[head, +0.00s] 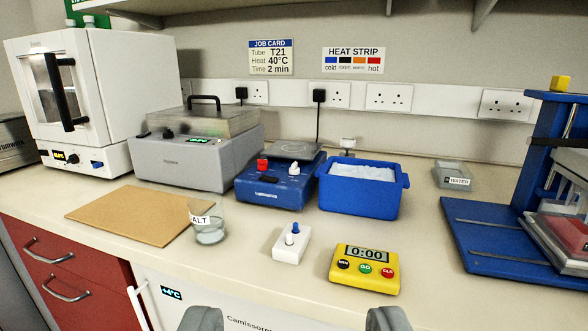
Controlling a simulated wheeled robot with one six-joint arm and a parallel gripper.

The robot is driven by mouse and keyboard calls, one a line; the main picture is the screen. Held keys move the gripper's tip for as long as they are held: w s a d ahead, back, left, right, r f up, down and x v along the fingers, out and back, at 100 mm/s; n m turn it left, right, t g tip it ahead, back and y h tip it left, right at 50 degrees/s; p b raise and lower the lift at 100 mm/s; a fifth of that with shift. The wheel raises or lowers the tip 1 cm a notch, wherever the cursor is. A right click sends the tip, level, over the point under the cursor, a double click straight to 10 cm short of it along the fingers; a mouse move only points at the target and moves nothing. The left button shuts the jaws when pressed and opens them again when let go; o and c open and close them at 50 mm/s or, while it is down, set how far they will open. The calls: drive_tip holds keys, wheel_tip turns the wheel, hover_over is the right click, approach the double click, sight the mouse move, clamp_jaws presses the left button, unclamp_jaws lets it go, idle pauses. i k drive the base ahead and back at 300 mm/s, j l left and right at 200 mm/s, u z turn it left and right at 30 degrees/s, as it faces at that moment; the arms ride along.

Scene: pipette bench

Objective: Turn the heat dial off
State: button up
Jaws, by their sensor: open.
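A blue bench unit (270,192) with a dark plate on top stands at mid-bench. It carries a red knob (262,165) at its left and a white knob (296,169) at its right. No label naming the heat dial is readable, and I cannot tell either knob's setting. The grey lidded bath (185,168) behind left has a dark knob (168,134) and a lit green display. My gripper (295,319) is open and empty at the bottom edge, well short of these units, with its two fingers wide apart.
A yellow timer (365,270), white switch box (291,244), and beaker (208,224) marked ALT stand in front. A blue ice tub (358,196) adjoins the blue unit. A brown board (130,214) lies left, a white oven (105,95) behind. Bare bench shows right of the timer.

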sight(262, 163)
drive_tip(key=i+u, duration=0.15)
drive_tip(key=i, duration=0.8)
